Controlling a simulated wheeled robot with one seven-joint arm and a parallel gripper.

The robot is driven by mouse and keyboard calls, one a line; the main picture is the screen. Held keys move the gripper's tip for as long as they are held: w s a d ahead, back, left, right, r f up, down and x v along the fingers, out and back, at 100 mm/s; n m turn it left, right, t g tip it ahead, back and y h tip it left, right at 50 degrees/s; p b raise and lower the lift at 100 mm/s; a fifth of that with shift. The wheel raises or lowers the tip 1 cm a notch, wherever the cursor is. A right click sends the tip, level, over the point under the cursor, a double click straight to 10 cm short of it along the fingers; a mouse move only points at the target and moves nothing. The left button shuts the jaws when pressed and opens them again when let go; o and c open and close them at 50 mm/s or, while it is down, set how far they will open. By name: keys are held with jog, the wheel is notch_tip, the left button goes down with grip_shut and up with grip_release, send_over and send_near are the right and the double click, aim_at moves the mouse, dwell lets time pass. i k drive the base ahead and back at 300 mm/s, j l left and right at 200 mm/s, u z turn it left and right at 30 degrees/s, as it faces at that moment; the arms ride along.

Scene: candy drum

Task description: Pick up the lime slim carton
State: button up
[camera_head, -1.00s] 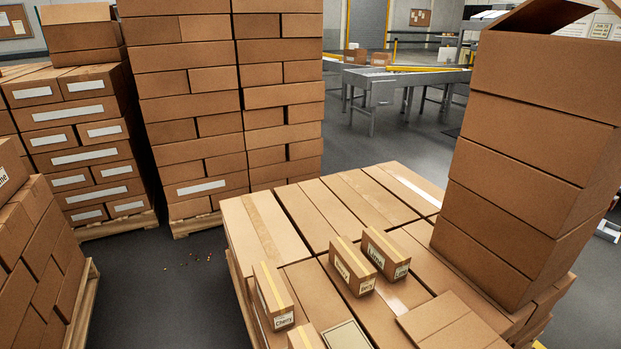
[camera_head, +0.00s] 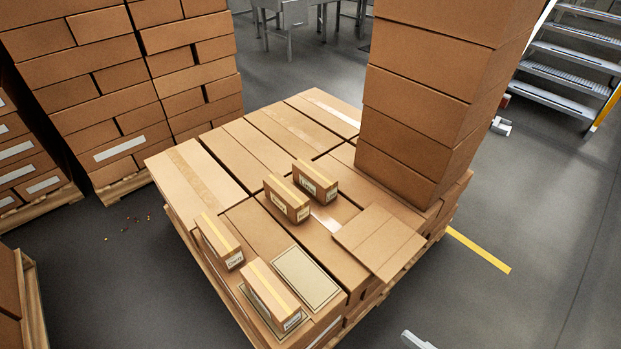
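The lime slim carton (camera_head: 315,182) is a small brown box with a tan tape strip on top and a pale label. It stands on the large stack of boxes, the rearmost of the small cartons. Its label is small now, but it read "Lime" in the earlier frame. Another slim carton (camera_head: 287,198) stands close at its front left. A carton labelled Cherry (camera_head: 220,240) stands at the stack's left edge, and one more carton (camera_head: 270,295) stands at the front. My gripper does not show in this view.
A tall column of boxes (camera_head: 420,105) stands right of the lime carton. A flat box (camera_head: 378,240) and a cream bordered panel (camera_head: 305,278) lie in front. Other stacks (camera_head: 130,85) stand at back left. Grey floor is open at right. A pale piece at the bottom edge is unclear.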

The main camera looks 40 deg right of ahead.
aim_at(321, 185)
jog(key=i+l+z, duration=0.1)
jog(key=l, duration=0.3)
jog(key=i+l+z, duration=0.1)
jog(key=l, duration=0.3)
jog(key=i+l+z, duration=0.1)
jog(key=i+l, duration=0.15)
jog(key=l, duration=0.15)
jog(key=i+l+z, duration=0.15)
jog(key=l, duration=0.2)
jog(key=i+l+z, duration=0.1)
jog(key=l, duration=0.25)
jog(key=i, duration=0.1)
